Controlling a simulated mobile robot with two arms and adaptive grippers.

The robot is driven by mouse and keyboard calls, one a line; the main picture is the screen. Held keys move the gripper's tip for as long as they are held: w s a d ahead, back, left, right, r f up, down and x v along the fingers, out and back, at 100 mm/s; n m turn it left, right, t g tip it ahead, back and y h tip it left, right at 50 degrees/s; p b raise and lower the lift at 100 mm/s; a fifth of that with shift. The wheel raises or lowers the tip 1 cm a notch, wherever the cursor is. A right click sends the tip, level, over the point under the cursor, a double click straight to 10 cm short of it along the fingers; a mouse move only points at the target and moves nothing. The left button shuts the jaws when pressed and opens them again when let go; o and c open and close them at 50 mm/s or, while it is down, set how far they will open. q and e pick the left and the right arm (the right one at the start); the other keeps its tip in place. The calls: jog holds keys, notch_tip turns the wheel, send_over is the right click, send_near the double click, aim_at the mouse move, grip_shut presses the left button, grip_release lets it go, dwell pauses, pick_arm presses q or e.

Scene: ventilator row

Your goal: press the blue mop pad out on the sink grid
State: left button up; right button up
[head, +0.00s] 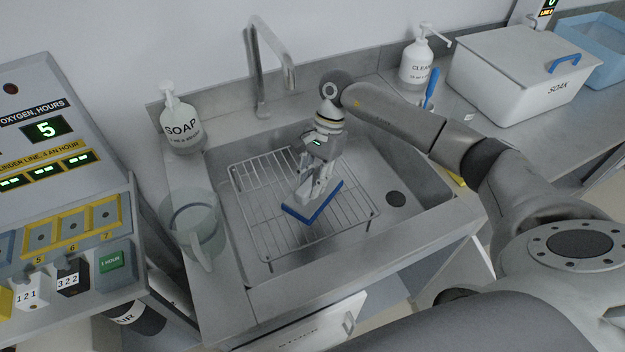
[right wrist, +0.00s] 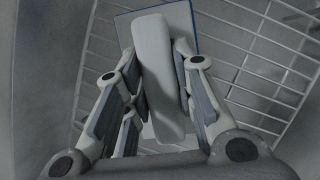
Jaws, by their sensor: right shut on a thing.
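The blue mop pad (head: 327,207) lies over the wire sink grid (head: 268,242), its blue edges showing in the head view below my right gripper (head: 310,187). In the right wrist view the pad (right wrist: 184,22) shows a grey upper face with a blue rim. My right gripper (right wrist: 162,85) is shut on the pale grip bar (right wrist: 152,45) on top of the pad. The pad appears to rest on the grid, but I cannot tell how firmly it touches. The fingers hide part of it. My left gripper is not in view.
The sink basin (head: 412,180) has raised rims and a tap (head: 270,60) behind. A soap bottle (head: 180,120) and a clear jug (head: 193,228) stand left. A cleaner bottle (head: 416,62), a brush (head: 431,88) and a lidded SOAK box (head: 520,85) stand right.

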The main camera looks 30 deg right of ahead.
aim_at(312, 180)
jog(key=shift+s+f+b, duration=0.2)
jog(key=shift+f+b, duration=0.25)
jog(key=shift+b, duration=0.15)
dwell(1.9)
jog(key=shift+w+r+p, duration=0.15)
jog(key=shift+r+p, duration=0.35)
jog(key=shift+r, duration=0.8)
jog(key=shift+r+p, duration=0.8)
jog(key=shift+r, duration=1.65)
